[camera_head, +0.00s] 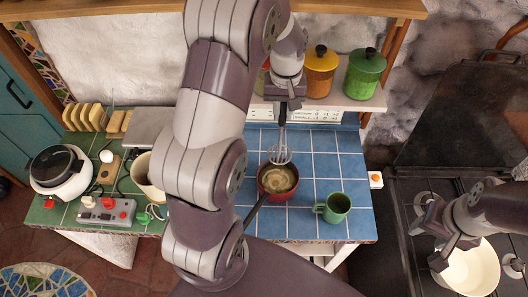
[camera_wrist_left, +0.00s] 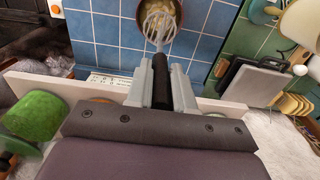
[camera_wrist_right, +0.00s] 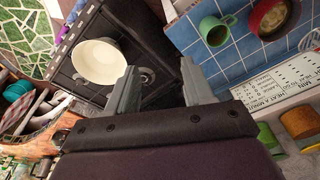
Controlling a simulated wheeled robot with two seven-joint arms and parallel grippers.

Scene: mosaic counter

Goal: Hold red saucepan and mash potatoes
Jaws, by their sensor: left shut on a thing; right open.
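The red saucepan (camera_head: 290,190) sits on the blue tiles with its dark handle toward the front left and pale potatoes (camera_head: 277,179) inside. It also shows in the left wrist view (camera_wrist_left: 281,42) and the right wrist view (camera_wrist_right: 254,25). My left gripper (camera_head: 284,103) is shut on the dark handle of a wire masher (camera_head: 280,154), whose looped head hangs at the far side of the pan; I cannot tell whether it touches the potatoes. My right gripper (camera_head: 443,249) is open and empty over the stove at the right, beside a cream pot (camera_head: 480,268), away from the saucepan.
A green mug (camera_head: 337,208) stands just right of the saucepan. A rice cooker (camera_head: 58,170), a power strip (camera_head: 107,212) and bread slices (camera_head: 96,115) crowd the green tiles at left. Orange (camera_head: 320,72) and green (camera_head: 365,74) canisters stand on the back ledge.

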